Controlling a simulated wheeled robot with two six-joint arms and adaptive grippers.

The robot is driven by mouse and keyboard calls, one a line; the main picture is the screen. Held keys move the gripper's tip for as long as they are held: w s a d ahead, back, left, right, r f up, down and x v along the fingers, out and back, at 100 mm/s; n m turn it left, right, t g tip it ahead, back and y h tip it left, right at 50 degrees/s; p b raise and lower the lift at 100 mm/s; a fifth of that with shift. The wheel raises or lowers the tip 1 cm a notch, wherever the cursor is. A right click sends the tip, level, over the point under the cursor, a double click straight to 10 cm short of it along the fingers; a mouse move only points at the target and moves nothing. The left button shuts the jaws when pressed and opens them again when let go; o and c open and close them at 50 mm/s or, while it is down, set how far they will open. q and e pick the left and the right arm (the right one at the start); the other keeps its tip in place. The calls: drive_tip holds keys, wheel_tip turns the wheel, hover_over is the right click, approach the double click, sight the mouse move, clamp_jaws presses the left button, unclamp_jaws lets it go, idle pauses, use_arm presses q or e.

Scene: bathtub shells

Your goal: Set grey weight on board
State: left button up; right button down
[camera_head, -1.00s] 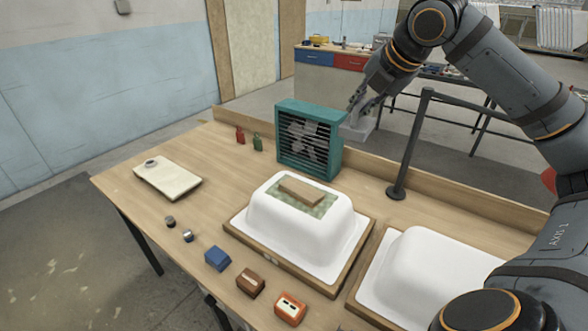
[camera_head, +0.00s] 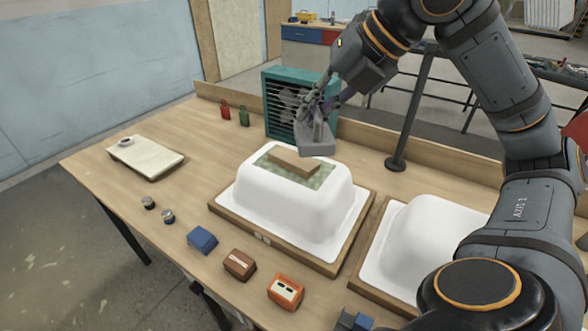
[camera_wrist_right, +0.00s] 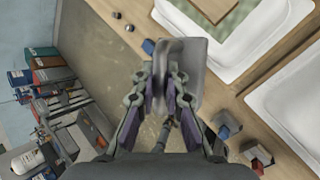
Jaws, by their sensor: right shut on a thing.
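My right gripper (camera_head: 316,106) is shut on the grey weight (camera_head: 318,140), a grey block with a handle. The weight also shows between the fingers in the right wrist view (camera_wrist_right: 190,75). A brown board (camera_head: 294,162) lies on a green patch (camera_head: 272,164) on top of that shell. The weight is apart from the board, behind and right of it. My left gripper is not in view.
A teal fan (camera_head: 272,110) and a dark post (camera_head: 405,120) stand at the back of the table. A second white shell (camera_head: 425,235) is at right. Blue (camera_head: 202,240), brown (camera_head: 239,264) and orange (camera_head: 285,291) blocks line the front. A pale slab (camera_head: 148,160) lies at left.

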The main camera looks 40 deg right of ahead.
drive_tip(key=shift+s+a+f, duration=0.2)
drive_tip(key=shift+s+a, duration=0.05)
drive_tip(key=shift+a, duration=0.1)
drive_tip(key=shift+n, duration=0.3)
drive_tip(key=w+d+f+p, duration=0.25)
drive_tip(key=w+p, duration=0.25)
drive_tip(key=w, duration=0.3)
hover_over(287, 162)
wheel_tip(287, 162, down, 7)
wheel_tip(287, 162, down, 3)
drive_tip(key=shift+f+b, duration=0.2)
drive_tip(key=shift+b, duration=0.15)
drive_tip(key=shift+w, duration=0.1)
drive_tip(key=shift+f, duration=0.1)
